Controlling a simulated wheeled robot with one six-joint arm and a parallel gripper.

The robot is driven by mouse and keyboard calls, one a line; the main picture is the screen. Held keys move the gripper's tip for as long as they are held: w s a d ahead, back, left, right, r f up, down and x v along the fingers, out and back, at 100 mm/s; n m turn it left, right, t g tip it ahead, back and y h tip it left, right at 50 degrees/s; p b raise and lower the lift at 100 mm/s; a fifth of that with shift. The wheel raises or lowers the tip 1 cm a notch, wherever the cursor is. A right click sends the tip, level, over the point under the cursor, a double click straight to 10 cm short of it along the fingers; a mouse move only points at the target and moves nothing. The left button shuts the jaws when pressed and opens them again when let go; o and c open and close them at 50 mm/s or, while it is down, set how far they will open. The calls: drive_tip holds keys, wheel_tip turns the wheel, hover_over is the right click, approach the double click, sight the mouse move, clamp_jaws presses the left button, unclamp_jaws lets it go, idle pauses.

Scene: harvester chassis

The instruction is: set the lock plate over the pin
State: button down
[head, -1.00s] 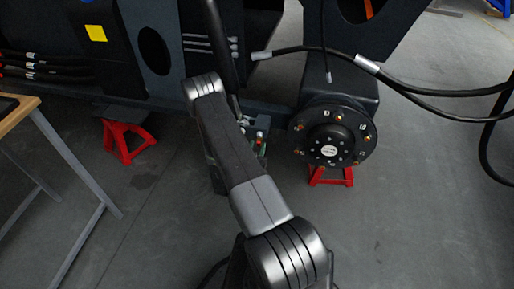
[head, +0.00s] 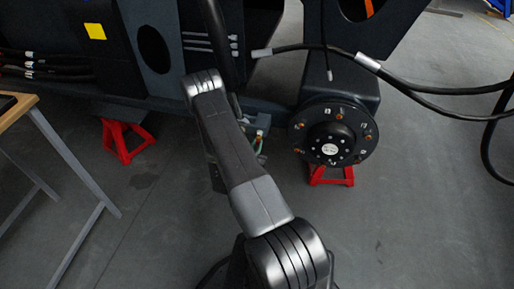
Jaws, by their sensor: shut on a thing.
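My arm (head: 243,165) reaches forward from the bottom and covers the middle of the head view. My gripper is hidden behind it, so I cannot see its fingers or what is between them. A dark part shows just left of the arm, too unclear to name. I cannot make out the lock plate or the pin. A small grey bracket with green and orange bits (head: 259,136) shows just right of the arm, at the lower edge of the chassis (head: 165,100).
A round black wheel hub (head: 333,133) with copper-coloured studs is at right, above a red stand (head: 331,174). Another red stand (head: 126,142) is at left. Black hoses (head: 420,90) hang at upper right. A wooden-topped table (head: 18,112) is at far left. The right floor is clear.

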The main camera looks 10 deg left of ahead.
drive_tip(key=shift+a+r+m+b, duration=0.45)
drive_tip(key=shift+r+m+b, duration=0.05)
drive_tip(key=shift+m+b, duration=2.25)
drive_tip(key=shift+a+r+m+b, duration=0.55)
drive_tip(key=shift+m+b, duration=2)
drive_tip(key=shift+m, duration=0.3)
drive_tip(key=shift+a+r+m+b, duration=0.4)
drive_tip(key=shift+r+m+b, duration=0.1)
drive_tip(key=shift+m+b, duration=2.25)
drive_tip(key=shift+m, duration=0.25)
drive_tip(key=c, duration=1.5)
unclamp_jaws()
drive_tip(key=shift+o, duration=0.3)
drive_tip(key=s+p, duration=0.2)
drive_tip(key=s, duration=1.1)
drive_tip(key=shift+s+a, duration=0.25)
drive_tip(key=shift+s, duration=0.15)
